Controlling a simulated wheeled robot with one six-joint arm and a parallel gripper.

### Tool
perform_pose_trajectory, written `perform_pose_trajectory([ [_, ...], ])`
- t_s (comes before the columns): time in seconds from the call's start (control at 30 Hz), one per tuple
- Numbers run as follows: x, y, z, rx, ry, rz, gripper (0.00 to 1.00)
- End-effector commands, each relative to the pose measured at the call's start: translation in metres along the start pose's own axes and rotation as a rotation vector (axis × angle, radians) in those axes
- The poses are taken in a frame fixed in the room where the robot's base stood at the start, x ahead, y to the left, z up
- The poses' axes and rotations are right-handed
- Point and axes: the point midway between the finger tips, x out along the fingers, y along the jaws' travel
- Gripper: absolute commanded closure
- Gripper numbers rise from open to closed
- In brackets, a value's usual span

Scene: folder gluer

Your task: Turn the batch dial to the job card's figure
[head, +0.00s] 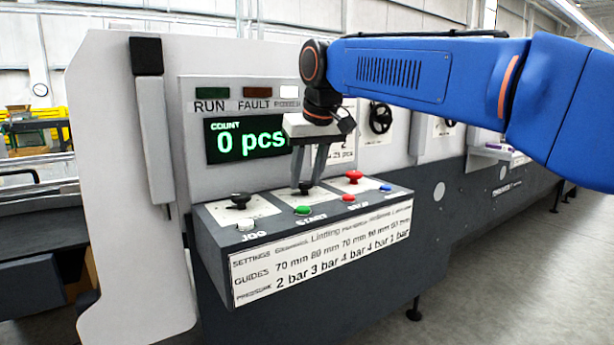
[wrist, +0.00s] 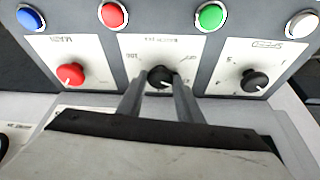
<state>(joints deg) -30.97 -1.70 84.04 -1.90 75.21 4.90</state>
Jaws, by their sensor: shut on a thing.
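The batch dial is a small black knob (wrist: 160,76) on the middle white plate of the console, seen in the wrist view; the plate has a few small marks, including one like "100". The display (head: 245,140) reads "COUNT 0 pcs".
A black knob (head: 239,200) and a red knob (head: 354,176) flank the dial. White, green (head: 302,209), red and blue buttons line the console's front edge. A settings sheet (head: 320,254) covers the front face. RUN and FAULT lamps sit above the display. Open floor lies right.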

Motion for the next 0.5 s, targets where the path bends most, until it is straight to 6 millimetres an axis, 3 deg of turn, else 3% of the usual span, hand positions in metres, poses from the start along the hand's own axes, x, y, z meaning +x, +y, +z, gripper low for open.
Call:
perform_pose_trajectory([
  [0.5, -0.0001, -0.0009, 0.0000, 0.115, -0.001, 0.049, 0.90],
])
